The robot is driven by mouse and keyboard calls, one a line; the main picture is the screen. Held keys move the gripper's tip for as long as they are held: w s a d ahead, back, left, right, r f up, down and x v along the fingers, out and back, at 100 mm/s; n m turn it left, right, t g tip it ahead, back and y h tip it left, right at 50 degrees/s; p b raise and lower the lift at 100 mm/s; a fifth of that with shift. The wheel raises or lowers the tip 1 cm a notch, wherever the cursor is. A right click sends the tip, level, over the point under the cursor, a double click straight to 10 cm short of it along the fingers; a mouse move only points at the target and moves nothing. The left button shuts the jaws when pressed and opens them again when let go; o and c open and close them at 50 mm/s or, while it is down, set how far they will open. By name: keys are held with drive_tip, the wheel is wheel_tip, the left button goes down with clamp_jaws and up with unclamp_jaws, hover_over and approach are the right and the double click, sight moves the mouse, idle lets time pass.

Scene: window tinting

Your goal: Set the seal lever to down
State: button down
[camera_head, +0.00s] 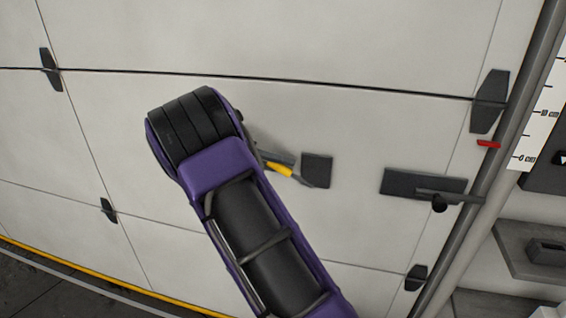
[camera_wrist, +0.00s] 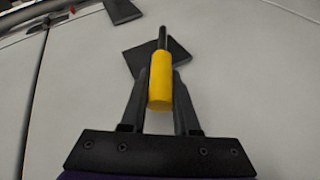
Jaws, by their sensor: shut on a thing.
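The seal lever has a yellow grip (camera_head: 280,169), which also shows in the wrist view (camera_wrist: 160,85), on a thin dark rod. The rod meets a dark square plate (camera_head: 317,170) on the pale panelled wall. The plate stands behind the rod in the wrist view (camera_wrist: 178,52). My gripper (camera_wrist: 162,76) has one dark finger on each side of the yellow grip and is shut on it. In the head view my purple and black arm covers the wall left of the lever. I cannot tell the lever's set position from these views.
A dark latch with a round knob (camera_head: 425,187) is on the wall to the right of the plate. Dark hinge-like pieces (camera_head: 490,101) sit along the panel seams. A grey pipe (camera_head: 490,165) and a small red marker (camera_head: 488,144) are further right. A yellow strip (camera_head: 95,284) edges the bottom.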

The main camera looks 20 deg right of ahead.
idle(0.4)
drive_tip(key=c, duration=0.7)
unclamp_jaws()
drive_tip(key=shift+o, duration=0.2)
drive_tip(key=p+v, duration=0.1)
drive_tip(key=v, duration=1.6)
drive_tip(key=shift+a, duration=0.2)
